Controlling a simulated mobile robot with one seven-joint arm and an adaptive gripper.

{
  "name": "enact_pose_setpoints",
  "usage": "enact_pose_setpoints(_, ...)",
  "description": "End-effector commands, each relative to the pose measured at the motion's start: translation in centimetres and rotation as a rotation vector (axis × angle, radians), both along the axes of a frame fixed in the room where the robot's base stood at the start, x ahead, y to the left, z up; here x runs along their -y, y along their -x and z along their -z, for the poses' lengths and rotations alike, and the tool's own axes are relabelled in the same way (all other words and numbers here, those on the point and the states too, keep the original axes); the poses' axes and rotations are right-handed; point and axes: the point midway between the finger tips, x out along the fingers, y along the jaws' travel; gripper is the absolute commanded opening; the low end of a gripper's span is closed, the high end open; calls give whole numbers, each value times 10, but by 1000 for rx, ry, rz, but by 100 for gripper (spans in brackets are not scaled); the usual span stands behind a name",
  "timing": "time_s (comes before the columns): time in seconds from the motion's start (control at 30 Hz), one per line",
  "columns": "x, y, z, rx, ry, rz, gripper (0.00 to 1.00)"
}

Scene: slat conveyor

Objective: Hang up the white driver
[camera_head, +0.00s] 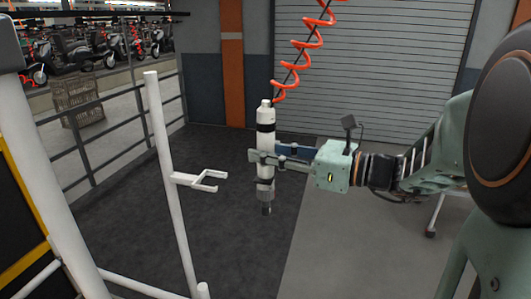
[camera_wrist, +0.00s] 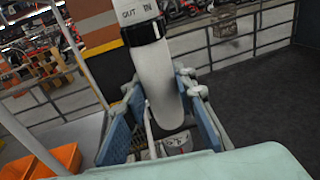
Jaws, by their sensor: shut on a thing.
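The white driver (camera_head: 265,140) hangs upright in the head view, with a black band near its top and a dark tip pointing down. A coiled orange hose runs up from its top end. My gripper (camera_head: 268,160) is shut around its middle from the right. In the wrist view the driver (camera_wrist: 155,75) stands between the two blue fingers (camera_wrist: 160,115) and shows "OUT IN" lettering. A white forked holder (camera_head: 200,180) sticks out from a white post (camera_head: 170,170) to the left of the driver. There is a clear gap between the driver and the fork.
The coiled orange hose (camera_head: 303,45) hangs from above. A dark railing (camera_head: 120,140) and a wire crate (camera_head: 78,101) stand behind the post at left. Orange bins (camera_wrist: 55,160) show at lower left in the wrist view. Open floor lies below the driver.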

Motion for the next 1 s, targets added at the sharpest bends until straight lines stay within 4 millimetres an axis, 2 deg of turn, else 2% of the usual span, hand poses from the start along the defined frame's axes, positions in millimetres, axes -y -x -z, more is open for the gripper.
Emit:
enact_pose_setpoints(0.1,-4,3,-6,1,-3,-2,0)
enact_pose_setpoints(0.27,-11,1,-5,1,-3,-4,0)
enact_pose_setpoints(1.0,-74,-21,8,2,-2,-6,0)
